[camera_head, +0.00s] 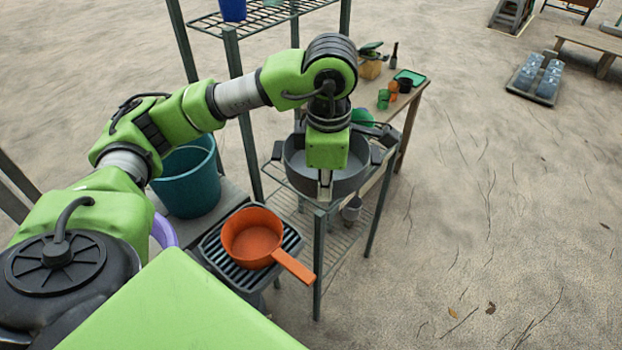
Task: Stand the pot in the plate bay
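A wide grey pot (296,163) with dark side handles sits on a green-legged wire rack in the middle of the view. My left gripper (325,188) points down over the pot, and its fingertips are at or near the pot's front rim. I cannot tell whether they touch it or whether they are open or shut. The gripper hides part of the pot's inside. An orange saucepan (253,238) stands on a dark ribbed surface (226,263) at the front left, its handle pointing lower right. I cannot tell which place is the plate bay. My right gripper is out of view.
A teal bucket (188,183) stands left of the rack, with a purple rim (163,231) below it. A wooden table (404,112) behind holds cups, a bottle and a green tray (410,77). A tall shelf post (240,105) stands near my arm. Sandy ground at right is mostly clear.

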